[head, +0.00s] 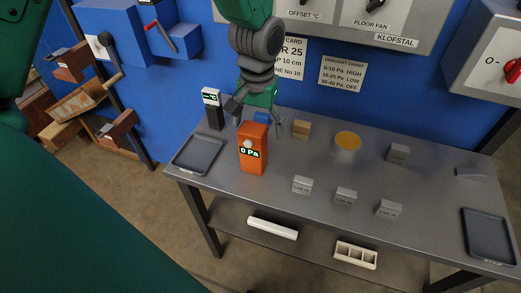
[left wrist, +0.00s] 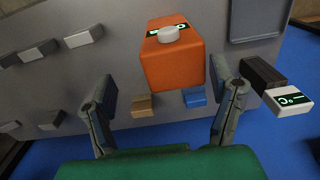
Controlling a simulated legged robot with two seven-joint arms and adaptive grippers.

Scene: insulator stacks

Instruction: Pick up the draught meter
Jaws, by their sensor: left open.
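The draught meter is an orange box (head: 252,150) with a white knob and a lit screen reading 0 Pa. It stands upright on the grey table (head: 320,155), right of the left-hand tray. My left gripper (head: 257,117) is open and empty, just behind the meter in the head view. Its spread fingers show in the left wrist view (left wrist: 165,82). I cannot tell whether either finger touches the meter. My right gripper is not in view.
A black meter with a °C screen (head: 212,108) stands left of the gripper. A wooden block (head: 301,129) and a blue block (head: 261,117) are close by. A dark tray (head: 197,154) lies left, another (head: 489,237) right.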

